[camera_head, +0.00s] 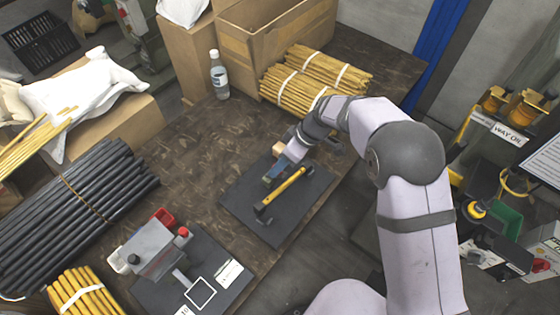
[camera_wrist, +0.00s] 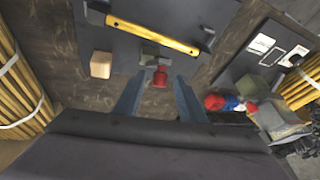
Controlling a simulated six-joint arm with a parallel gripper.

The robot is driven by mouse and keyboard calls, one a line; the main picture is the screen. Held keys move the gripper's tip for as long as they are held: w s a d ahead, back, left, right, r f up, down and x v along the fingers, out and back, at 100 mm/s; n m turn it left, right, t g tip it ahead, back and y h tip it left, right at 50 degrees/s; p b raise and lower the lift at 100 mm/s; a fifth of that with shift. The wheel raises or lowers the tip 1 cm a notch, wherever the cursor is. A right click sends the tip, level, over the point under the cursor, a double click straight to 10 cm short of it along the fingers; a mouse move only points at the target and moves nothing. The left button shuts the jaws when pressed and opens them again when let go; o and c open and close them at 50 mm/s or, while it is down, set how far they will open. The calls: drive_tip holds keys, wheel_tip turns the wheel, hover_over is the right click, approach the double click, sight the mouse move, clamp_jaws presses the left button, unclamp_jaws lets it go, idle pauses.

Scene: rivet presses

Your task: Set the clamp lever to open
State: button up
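A dark plate (camera_head: 240,205) on the brown table carries a yellow bar (camera_head: 285,189) with dark ends, which also lies across the top of the wrist view (camera_wrist: 155,36). Beside the bar, in the wrist view, is a small olive-green block (camera_wrist: 150,53) with a red knobbed part (camera_wrist: 161,78) pointing toward me. I cannot tell for sure which part is the clamp lever. My gripper (camera_head: 271,178) is low over the plate next to the bar. In the wrist view its two fingers (camera_wrist: 160,95) stand apart, with the red part between and just beyond their tips, not visibly gripped.
A small wooden block (camera_wrist: 101,64) lies left of the fingers in the wrist view. A grey press unit (camera_head: 152,250) with red parts stands on another dark plate at front left. Rod bundles (camera_head: 75,215), a bottle (camera_head: 219,75) and a cardboard box (camera_head: 270,45) surround the clear table middle.

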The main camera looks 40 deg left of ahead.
drive_tip(key=shift+s+a+f, duration=0.1)
drive_tip(key=shift+f, duration=0.15)
clamp_jaws()
drive_tip(key=shift+a+r+b, duration=0.25)
drive_tip(key=shift+a+b, duration=0.15)
